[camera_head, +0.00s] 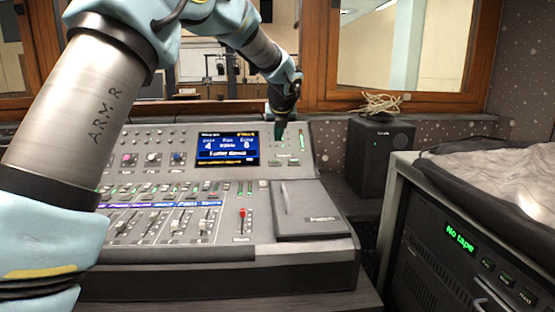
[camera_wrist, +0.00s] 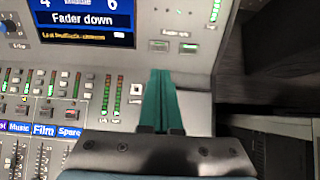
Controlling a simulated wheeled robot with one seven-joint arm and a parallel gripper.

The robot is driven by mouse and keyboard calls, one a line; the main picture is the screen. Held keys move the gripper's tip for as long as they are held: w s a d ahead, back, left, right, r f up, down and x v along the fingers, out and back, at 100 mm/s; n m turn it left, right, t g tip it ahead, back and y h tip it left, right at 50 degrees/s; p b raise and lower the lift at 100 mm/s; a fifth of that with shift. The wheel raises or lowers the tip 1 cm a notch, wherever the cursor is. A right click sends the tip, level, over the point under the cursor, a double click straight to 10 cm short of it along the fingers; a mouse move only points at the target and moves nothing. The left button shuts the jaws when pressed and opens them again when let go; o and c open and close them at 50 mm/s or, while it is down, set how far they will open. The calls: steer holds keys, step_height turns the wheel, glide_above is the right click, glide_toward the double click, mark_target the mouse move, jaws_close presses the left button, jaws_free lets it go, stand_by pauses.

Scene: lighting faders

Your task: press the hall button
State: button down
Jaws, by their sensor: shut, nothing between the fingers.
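The mixing console (camera_head: 300,258) stands on the desk, its upper panel sloping up at the back. Its screen (camera_head: 228,148) shows the words "Fader down", which are readable in the wrist view (camera_wrist: 82,20). Right of the screen are two small greenish buttons; the left one (camera_wrist: 158,45) and the right one (camera_wrist: 188,47) show in the wrist view. Their label is too blurred to read, so I cannot tell which is the hall button. My gripper (camera_head: 280,136) is shut and empty, its green fingers (camera_wrist: 159,75) over the panel just below these buttons in the wrist view. Contact is not clear.
Several faders line the lower console, including a red-capped one (camera_head: 242,213). A black speaker (camera_head: 378,155) and a rack unit reading "No tape" (camera_head: 460,238) stand to the right.

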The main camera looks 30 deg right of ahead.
mark_target(275, 162)
steer(key=p+x, duration=0.2)
steer(key=x, duration=1.1)
steer(key=shift+w+d+f+p, duration=0.1)
steer(key=shift+w+f+p, duration=0.1)
steer(key=shift+w+p, duration=0.1)
steer(key=shift+w+f, duration=0.1)
steer(key=shift+f, duration=0.05)
